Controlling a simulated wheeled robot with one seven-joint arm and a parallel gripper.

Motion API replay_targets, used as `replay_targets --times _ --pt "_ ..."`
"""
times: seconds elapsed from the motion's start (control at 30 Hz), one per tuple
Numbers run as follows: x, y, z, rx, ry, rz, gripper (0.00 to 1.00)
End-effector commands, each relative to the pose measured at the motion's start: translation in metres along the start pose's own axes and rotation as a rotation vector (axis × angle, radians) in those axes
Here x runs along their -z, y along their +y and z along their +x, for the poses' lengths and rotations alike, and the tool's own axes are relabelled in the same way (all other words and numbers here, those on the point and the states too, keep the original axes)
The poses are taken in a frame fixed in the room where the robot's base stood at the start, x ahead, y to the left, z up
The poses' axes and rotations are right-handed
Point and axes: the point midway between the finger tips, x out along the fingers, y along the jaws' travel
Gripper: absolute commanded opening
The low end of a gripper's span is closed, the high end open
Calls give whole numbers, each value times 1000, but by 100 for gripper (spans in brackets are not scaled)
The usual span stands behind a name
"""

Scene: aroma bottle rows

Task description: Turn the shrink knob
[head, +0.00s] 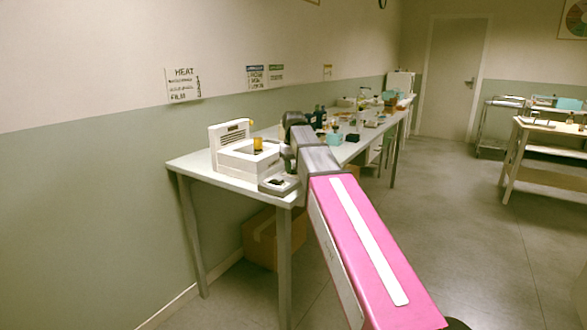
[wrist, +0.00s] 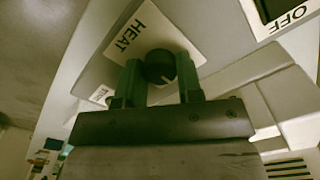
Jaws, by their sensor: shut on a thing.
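A round black knob (wrist: 160,64) with a white pointer mark sits on the pale front panel of a machine, over a white label (wrist: 133,38) that reads HEAT. My gripper (wrist: 161,78) is shut on this knob, one green-grey finger on each side. In the head view the white machine (head: 228,160) stands at the near end of the long table. There my arm's end reaches its right side, and the knob and fingertips are hidden.
A yellow-topped item (head: 258,144) is on the machine. A small grey box (head: 278,184) sits at the table's (head: 222,182) front edge. An OFF label (wrist: 288,14) is beside a dark switch. A cardboard box (head: 272,240) is under the table. Bottles crowd the table farther back.

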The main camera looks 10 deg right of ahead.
Motion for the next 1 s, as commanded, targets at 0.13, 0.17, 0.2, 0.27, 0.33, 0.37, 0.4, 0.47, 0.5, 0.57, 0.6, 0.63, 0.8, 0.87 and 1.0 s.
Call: replay_targets --times 0.13,0.17,0.2,0.27,0.33,0.37,0.4,0.47,0.5,0.57,0.6,0.63,0.8,0.87,1.0 --pt "0 0 0 0 0 -14 10" --pt "0 0 0 0 0 -15 10" --pt "0 0 0 0 0 -16 10" --pt "0 0 0 0 0 -16 10" --pt "0 0 0 0 0 -16 10" --pt "0 0 0 0 0 -16 10" --pt "0 0 0 0 0 -16 10" --pt "0 0 0 0 0 -15 10" --pt "0 0 0 0 0 -15 40" --pt "0 0 0 0 0 -15 59" --pt "0 0 0 0 0 -15 59" --pt "0 0 0 0 0 -15 59" --pt "0 0 0 0 0 -15 59" --pt "1 0 -1 0 0 -15 59" --pt "6 1 -11 0 1 -14 59"
